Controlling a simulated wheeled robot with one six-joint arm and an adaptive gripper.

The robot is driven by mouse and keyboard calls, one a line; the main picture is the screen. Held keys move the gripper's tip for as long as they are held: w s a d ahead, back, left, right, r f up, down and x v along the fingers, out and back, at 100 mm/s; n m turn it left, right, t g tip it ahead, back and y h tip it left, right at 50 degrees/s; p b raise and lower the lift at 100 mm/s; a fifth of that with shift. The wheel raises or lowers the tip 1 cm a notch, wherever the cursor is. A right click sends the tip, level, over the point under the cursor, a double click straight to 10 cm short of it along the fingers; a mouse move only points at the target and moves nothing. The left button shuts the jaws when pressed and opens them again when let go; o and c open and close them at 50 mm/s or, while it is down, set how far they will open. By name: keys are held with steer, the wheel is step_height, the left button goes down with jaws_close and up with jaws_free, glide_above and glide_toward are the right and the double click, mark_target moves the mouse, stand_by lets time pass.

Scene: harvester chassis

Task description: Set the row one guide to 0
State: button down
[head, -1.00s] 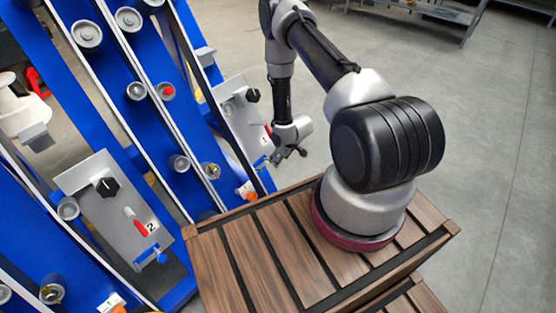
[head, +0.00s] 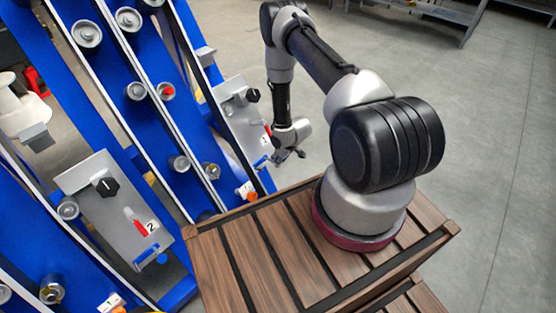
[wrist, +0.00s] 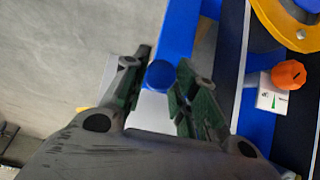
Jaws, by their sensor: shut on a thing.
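The row one panel (head: 240,112) is a grey plate on the blue frame, with a black knob, a red lever and a label "1". A small blue guide handle (head: 262,161) sits at its lower end. My gripper (head: 292,154) is beside this lower end, to its right. In the wrist view, my gripper (wrist: 163,85) has its two fingers on either side of the round blue end of the guide handle (wrist: 160,75) and is shut on it. The guide's scale and setting cannot be read in either view.
A second grey panel (head: 112,205) marked "2" stands at the lower left. An orange knob (wrist: 288,75) with a white label (wrist: 272,101) is right of the gripper in the wrist view. A slatted wooden platform (head: 270,245) lies under my arm. Open floor (head: 480,130) is at the right.

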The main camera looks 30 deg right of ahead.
steer(key=shift+w+d, duration=0.3)
steer(key=shift+d, duration=0.35)
steer(key=shift+w+d, duration=0.3)
steer(key=shift+d, duration=0.35)
steer(key=c, duration=1.1)
jaws_free()
steer(key=shift+d, duration=0.1)
steer(key=shift+r, duration=0.1)
steer(key=v, duration=1.1)
steer(key=shift+s+r, duration=0.3)
steer(key=shift+r, duration=0.05)
